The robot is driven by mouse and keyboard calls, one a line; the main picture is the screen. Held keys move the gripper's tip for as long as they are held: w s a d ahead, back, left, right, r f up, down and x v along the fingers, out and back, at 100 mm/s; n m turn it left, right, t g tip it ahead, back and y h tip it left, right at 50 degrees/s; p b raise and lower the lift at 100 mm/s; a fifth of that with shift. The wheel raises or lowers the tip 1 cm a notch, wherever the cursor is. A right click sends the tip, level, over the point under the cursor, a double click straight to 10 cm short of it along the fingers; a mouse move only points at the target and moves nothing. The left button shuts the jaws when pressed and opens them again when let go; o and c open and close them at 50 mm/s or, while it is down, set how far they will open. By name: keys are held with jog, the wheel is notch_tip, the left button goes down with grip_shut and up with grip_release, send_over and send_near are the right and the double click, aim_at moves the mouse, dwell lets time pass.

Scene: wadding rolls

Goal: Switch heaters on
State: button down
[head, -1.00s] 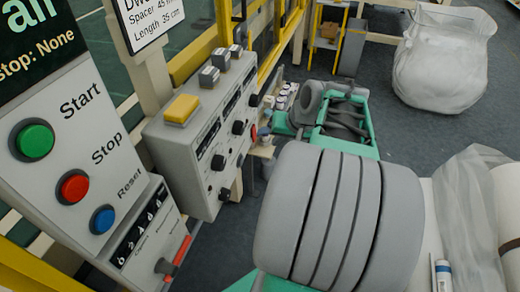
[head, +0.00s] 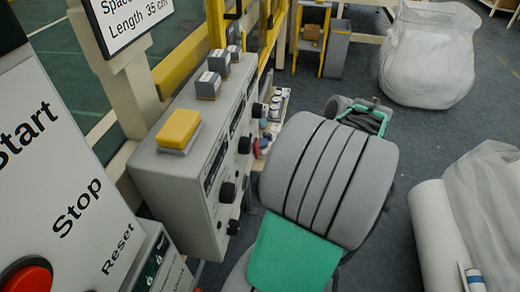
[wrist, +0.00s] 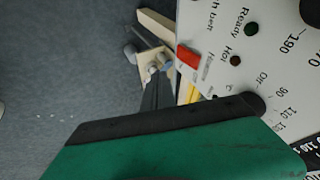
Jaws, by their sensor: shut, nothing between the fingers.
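The grey control box (head: 172,185) stands left of my arm in the head view, with black knobs (head: 227,192) and a red control on its front face. In the wrist view its panel (wrist: 285,65) shows sideways, with "Ready" and "Hot" lamps (wrist: 235,61), a dial marked from "Off" upward with a black knob (wrist: 255,103), and a red switch (wrist: 187,56) at the panel edge. The small lettering beside the red switch is too blurred to read surely. My gripper (wrist: 158,78) is shut and empty, its dark fingers close to the panel edge. My arm hides it in the head view.
The Start/Stop/Reset panel (head: 60,170) is at the near left. A white bag (head: 430,55) and a white roll (head: 440,235) stand right. Grey floor is free between.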

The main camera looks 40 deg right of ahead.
aim_at(256, 149)
jog(key=shift+a, duration=0.15)
jog(key=w+a+f+b, duration=0.2)
jog(key=w+f, duration=0.6)
jog(key=w, duration=0.1)
jog(key=shift+a+f, duration=0.2)
jog(key=shift+f, duration=0.1)
